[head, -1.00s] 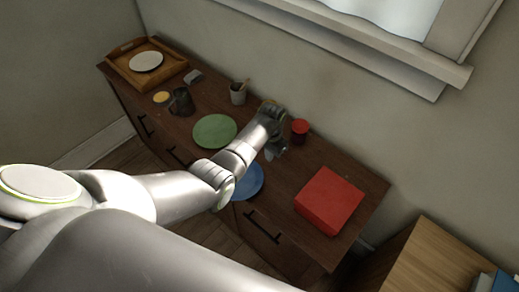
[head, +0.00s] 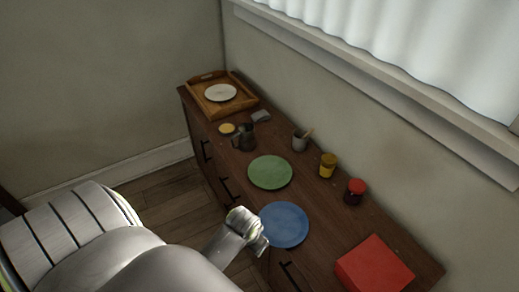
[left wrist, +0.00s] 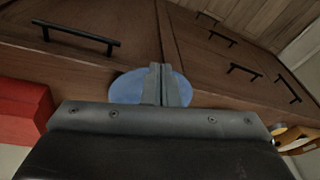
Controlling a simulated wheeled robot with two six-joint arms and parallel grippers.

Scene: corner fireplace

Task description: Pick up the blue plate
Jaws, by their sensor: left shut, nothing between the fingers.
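The blue plate (head: 285,225) lies flat on top of the dark wooden dresser (head: 325,225), near its front edge. It is nearly all in view in the head picture. My left gripper (head: 262,246) is at the plate's lower left edge, by the dresser's front; I cannot tell whether it touches the plate. In the left wrist view my two fingers (left wrist: 163,85) are together and empty, with the blue plate (left wrist: 128,88) showing behind them on both sides. My right gripper is not in view.
A green plate (head: 270,172) lies beside the blue one. A yellow jar (head: 328,166), a red-lidded jar (head: 355,192) and a grey cup (head: 300,141) stand towards the wall. A red box (head: 374,265) is at right. A wooden tray (head: 206,107) with a white plate (head: 220,93) is at the far end.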

